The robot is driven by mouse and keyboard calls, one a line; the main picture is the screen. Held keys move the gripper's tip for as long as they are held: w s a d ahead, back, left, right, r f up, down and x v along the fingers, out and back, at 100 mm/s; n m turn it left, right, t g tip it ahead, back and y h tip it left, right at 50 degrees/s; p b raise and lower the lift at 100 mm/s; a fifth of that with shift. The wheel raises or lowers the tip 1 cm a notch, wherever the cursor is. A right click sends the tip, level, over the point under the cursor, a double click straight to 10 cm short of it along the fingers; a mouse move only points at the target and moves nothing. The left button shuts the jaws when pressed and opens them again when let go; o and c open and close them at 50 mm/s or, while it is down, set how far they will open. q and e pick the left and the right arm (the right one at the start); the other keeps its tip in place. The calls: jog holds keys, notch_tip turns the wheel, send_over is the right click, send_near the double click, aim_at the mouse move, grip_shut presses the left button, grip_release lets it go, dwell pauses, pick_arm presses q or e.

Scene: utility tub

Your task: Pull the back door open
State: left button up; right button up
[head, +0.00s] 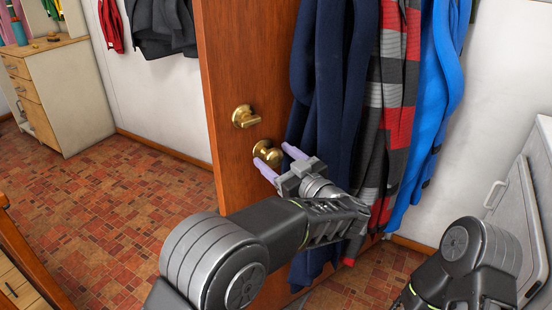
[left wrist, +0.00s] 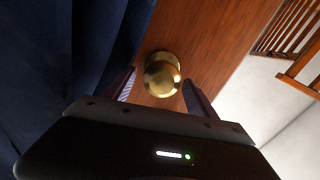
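The back door (head: 228,75) is a brown wooden door standing at an angle, with coats hanging over its right part. It carries a brass thumb-turn (head: 245,117) and, below it, a round brass knob (head: 268,152). My left gripper (head: 276,158) is open in front of the knob, its two purple fingers spread apart. In the left wrist view the knob (left wrist: 162,75) appears between the open fingers, with a gap on each side. My right arm shows at the lower right of the head view, and its gripper fingers are not visible.
Navy, striped and blue coats (head: 335,80) hang close beside the knob and my left arm. A light cabinet with wooden drawers (head: 70,95) stands at the far left. A white appliance (head: 520,205) is at the right edge. The tiled floor (head: 130,200) left of the door is clear.

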pick_arm(q)
jog(key=shift+f, duration=0.1)
jog(key=shift+s+d, duration=0.4)
jog(key=shift+s, duration=0.05)
jog(key=v, duration=0.6)
jog(key=shift+s, duration=0.3)
jog(key=shift+d, duration=0.1)
